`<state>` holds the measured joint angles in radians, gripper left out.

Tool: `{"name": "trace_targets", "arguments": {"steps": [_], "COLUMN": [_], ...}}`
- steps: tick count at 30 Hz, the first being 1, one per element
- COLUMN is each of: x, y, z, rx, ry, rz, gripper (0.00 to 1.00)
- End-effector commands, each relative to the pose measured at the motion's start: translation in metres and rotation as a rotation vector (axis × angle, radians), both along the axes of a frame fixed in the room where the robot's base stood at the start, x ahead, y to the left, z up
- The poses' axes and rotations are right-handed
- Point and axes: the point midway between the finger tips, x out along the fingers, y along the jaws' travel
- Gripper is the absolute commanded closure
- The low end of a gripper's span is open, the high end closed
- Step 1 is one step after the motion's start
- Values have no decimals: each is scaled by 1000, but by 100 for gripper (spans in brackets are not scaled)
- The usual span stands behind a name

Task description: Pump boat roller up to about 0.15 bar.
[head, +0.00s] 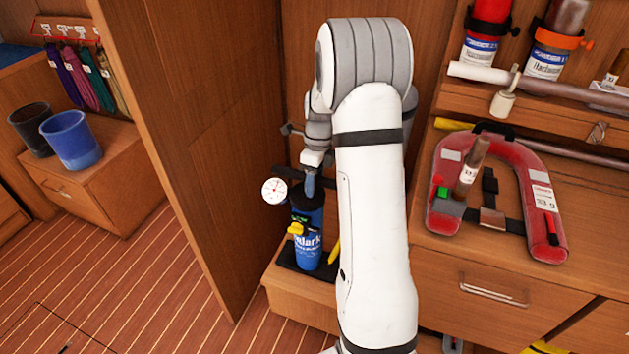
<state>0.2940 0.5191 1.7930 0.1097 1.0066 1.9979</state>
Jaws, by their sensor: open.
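A blue pump (308,240) with a white label stands upright on a black foot on a low wooden ledge, left of my arm. A round white gauge (274,190) sits at its upper left; its reading is too small to tell. A yellow knob (296,229) is on its front. Its dark handle bar (325,181) crosses the top. My gripper (311,165) is open just above the pump top, partly hidden by my wrist; I cannot tell whether it touches the handle. I cannot make out a boat roller; my arm hides part of the scene.
A wooden partition (195,130) rises close on the left. A red horseshoe-shaped vest (447,190) lies on the counter at right, below racked cylinders and a rod. Dark and blue buckets (70,142) stand far left. The striped floor (150,285) is mostly clear.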

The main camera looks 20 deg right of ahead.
Motion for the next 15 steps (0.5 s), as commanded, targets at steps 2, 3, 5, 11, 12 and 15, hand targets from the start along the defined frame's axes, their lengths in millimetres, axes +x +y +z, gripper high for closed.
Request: {"name": "trace_targets", "arguments": {"steps": [2, 3, 5, 11, 12, 15], "x": [0, 0, 0, 5, 6, 8], "y": [0, 0, 0, -4, -5, -7], "z": [0, 1, 3, 29, 36, 53], "rx": [0, 0, 0, -1, -1, -1], "ry": [0, 0, -1, -4, -4, -3], "rz": [0, 0, 0, 0, 0, 0], "gripper": [54, 54, 54, 54, 54, 54]}}
